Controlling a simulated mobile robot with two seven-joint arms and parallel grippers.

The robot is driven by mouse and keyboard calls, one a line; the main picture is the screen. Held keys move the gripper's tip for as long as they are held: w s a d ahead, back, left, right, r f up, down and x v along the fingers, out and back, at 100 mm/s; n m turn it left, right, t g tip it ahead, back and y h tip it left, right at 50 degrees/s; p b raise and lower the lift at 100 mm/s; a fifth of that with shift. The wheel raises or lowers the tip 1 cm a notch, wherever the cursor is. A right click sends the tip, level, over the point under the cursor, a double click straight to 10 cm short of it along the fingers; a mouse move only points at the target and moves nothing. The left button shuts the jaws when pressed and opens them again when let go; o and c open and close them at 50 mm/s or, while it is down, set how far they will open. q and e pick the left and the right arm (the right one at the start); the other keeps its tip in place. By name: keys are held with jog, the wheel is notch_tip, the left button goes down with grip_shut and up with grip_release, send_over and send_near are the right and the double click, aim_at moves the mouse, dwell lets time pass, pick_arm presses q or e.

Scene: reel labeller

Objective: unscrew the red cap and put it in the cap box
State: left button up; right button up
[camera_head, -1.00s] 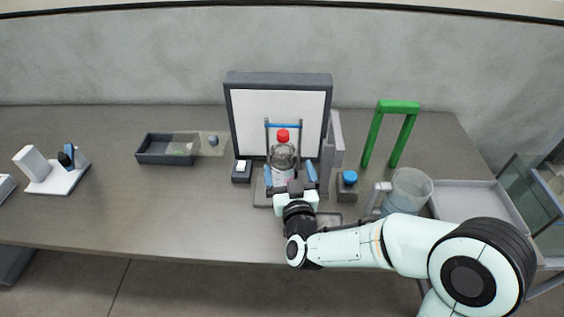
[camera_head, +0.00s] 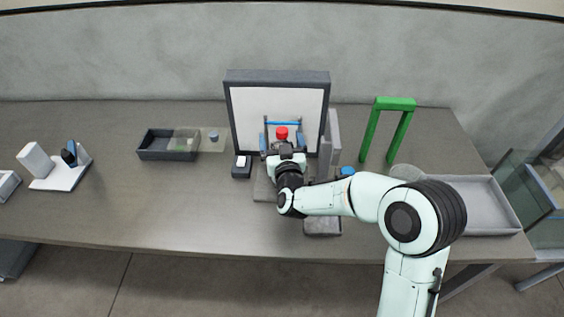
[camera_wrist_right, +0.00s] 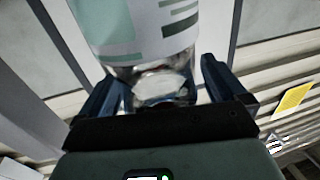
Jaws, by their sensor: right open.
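The red cap (camera_head: 282,132) sits on top of the clear bottle, which stands in front of the framed white panel. My right gripper (camera_head: 283,145) is open in front of the bottle, its blue fingers to either side, just below the cap. It hides most of the bottle in the head view. In the right wrist view the labelled bottle (camera_wrist_right: 150,28) rises between the open fingers of my gripper (camera_wrist_right: 160,88); the cap does not show there. A dark grey open box (camera_head: 152,154), perhaps the cap box, lies left of the panel. My left gripper is not in view.
The framed panel (camera_head: 250,105) stands behind the bottle. A green arch (camera_head: 394,104), a blue-capped container (camera_head: 347,171) and a grey tray (camera_head: 480,233) are to the right. A small dark block (camera_head: 241,171) stands left of the bottle.

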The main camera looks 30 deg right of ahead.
jog(key=c, duration=1.3)
jog(key=shift+r, duration=0.1)
pick_arm(q)
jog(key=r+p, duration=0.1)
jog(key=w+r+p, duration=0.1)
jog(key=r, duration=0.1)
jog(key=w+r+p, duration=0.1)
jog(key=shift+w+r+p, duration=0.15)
jog(key=shift+p, duration=0.2)
pick_arm(e)
notch_tip(320, 180, up, 20)
jog(key=shift+f, duration=0.1)
jog(key=shift+o, duration=1.4)
jog(key=c, duration=0.5)
jog(key=shift+c, duration=0.2)
